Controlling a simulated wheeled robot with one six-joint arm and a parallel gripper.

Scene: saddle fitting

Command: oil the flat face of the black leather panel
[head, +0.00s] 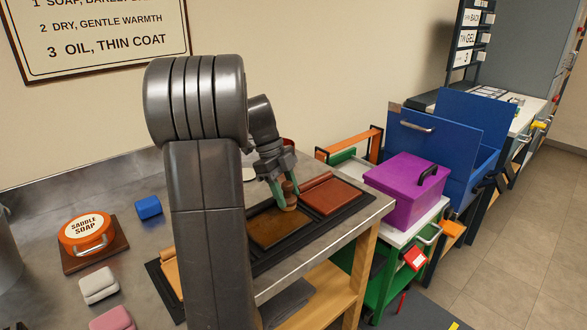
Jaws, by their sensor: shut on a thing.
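My gripper (284,191) has green fingers and is shut on a brown wooden-handled applicator (290,200) with a pale, rounded lower end. The applicator is upright over a dark brown panel (274,228), at its far right part. Its lower end looks to be at or just above the face; I cannot tell if it touches. A reddish-brown panel (332,196) lies to the right, and a tan panel (168,268) shows at the left. The panels lie in a black tray (356,215). No plainly black leather panel shows; my arm hides part of the row.
An orange saddle soap tin (86,232) sits on a brown board. A blue block (148,207), a pale block (98,285) and a pink block (112,318) lie on the grey bench. A purple box (405,182) and an open blue chest (425,135) stand right.

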